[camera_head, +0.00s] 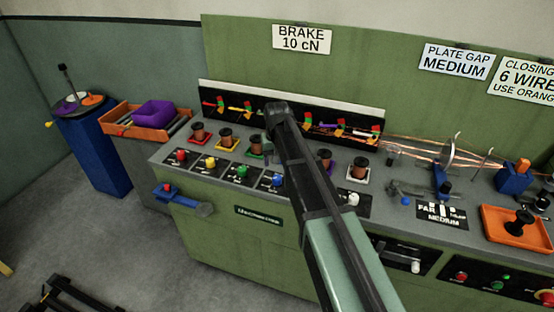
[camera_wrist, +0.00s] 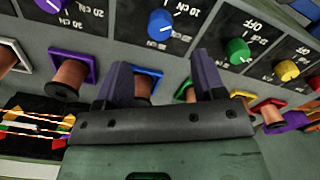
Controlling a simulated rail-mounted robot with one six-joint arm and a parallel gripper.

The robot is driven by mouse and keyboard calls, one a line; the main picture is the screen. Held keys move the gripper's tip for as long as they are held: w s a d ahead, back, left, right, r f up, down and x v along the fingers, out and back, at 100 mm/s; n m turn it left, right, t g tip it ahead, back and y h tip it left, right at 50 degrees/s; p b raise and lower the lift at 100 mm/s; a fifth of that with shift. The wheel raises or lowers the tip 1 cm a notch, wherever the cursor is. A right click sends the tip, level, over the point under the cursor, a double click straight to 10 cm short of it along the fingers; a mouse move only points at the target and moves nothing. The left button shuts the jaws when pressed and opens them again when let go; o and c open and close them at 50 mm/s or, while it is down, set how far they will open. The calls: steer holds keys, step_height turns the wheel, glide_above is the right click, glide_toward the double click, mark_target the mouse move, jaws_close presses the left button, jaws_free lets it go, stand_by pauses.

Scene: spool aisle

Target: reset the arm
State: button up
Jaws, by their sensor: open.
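My arm crosses the middle of the head view, its wrist end over the row of spools on the green machine (camera_head: 290,230). My gripper (camera_wrist: 165,72) is open in the wrist view, its two dark fingers spread apart. A brown spool on a blue square (camera_wrist: 143,87) shows between the fingers, close to the left one. Nothing is visibly held. Whether the fingers touch the spool cannot be told. In the head view my arm hides the blue-square spool and most of the gripper.
Brown spools on red (camera_head: 198,133), yellow (camera_head: 226,139), purple (camera_head: 325,160) and white (camera_head: 359,169) squares line the bench. Coloured knobs (camera_head: 242,171) sit in front. Wires (camera_head: 420,145) run right.

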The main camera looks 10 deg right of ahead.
step_height(320, 180, up, 2)
steer(key=shift+r+p, duration=0.1)
steer(key=shift+p, duration=0.25)
steer(key=s, duration=2.4)
steer(key=shift+s+n, duration=0.3)
steer(key=shift+n, duration=0.1)
